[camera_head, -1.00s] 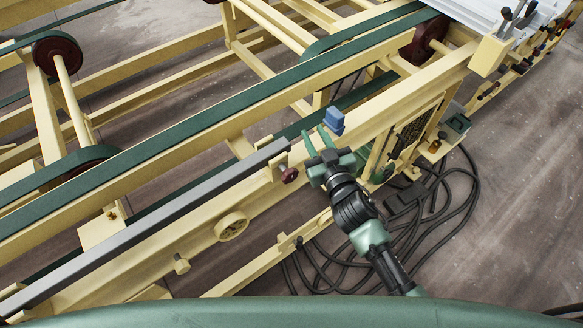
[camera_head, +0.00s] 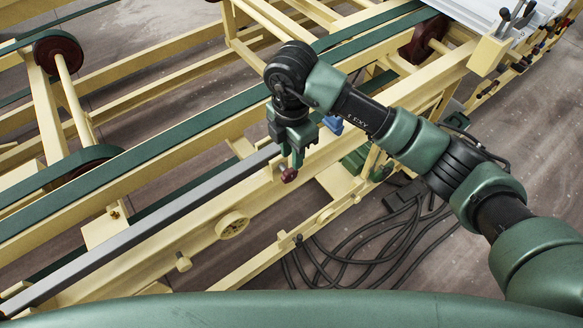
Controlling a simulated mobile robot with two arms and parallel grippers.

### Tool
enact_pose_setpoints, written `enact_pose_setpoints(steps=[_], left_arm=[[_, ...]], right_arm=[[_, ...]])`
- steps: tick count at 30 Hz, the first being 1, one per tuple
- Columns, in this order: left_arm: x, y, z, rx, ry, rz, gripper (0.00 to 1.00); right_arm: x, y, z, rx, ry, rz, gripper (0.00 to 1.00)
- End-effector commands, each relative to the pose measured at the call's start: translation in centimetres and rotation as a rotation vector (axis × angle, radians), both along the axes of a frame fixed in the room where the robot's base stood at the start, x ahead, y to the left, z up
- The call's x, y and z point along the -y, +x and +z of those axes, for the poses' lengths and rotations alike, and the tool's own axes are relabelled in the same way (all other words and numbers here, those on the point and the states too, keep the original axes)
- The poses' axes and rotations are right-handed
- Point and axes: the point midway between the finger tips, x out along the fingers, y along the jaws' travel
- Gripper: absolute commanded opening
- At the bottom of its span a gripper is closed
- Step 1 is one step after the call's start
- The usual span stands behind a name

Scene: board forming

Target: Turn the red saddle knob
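The red saddle knob (camera_head: 289,175) is a small dark red knob on the near side of the cream rail, beside the end of the grey bar (camera_head: 150,227). My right gripper (camera_head: 293,160) points down from above, with its green fingers right at the knob. The knob's lower part shows below the fingers, and its upper part and mount are partly hidden. I cannot tell whether the fingers touch the knob or how far apart they are. My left gripper is not in view.
A blue block (camera_head: 333,124) sits on the rail just right of my gripper, partly hidden by my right arm. Green belts (camera_head: 150,146) run along the cream frame behind. Black cables (camera_head: 370,250) lie on the floor in front, right of centre.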

Motion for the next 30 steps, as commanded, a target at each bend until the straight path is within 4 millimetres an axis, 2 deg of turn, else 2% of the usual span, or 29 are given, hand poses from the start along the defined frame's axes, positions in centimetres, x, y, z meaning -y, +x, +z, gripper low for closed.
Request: enact_pose_setpoints(steps=[12, 16, 23, 24, 27, 30], left_arm=[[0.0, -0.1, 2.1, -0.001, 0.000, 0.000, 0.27], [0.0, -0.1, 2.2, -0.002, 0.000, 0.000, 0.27], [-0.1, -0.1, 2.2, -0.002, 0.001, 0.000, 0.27], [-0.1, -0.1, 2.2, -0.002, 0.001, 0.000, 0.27], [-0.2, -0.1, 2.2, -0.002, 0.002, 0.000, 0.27], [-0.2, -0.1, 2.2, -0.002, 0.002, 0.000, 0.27]], right_arm=[[0.0, -0.1, -6.0, -0.006, 0.003, 0.001, 0.27], [-0.1, -0.1, -6.9, -0.004, 0.004, 0.003, 0.27], [-0.1, -0.1, -7.1, -0.004, 0.005, 0.004, 0.27], [-0.1, -0.1, -7.1, -0.004, 0.005, 0.004, 0.24], [-0.1, -0.1, -7.0, -0.004, 0.006, 0.004, 0.00], [-0.1, -0.1, -7.0, -0.004, 0.006, 0.004, 0.00]])
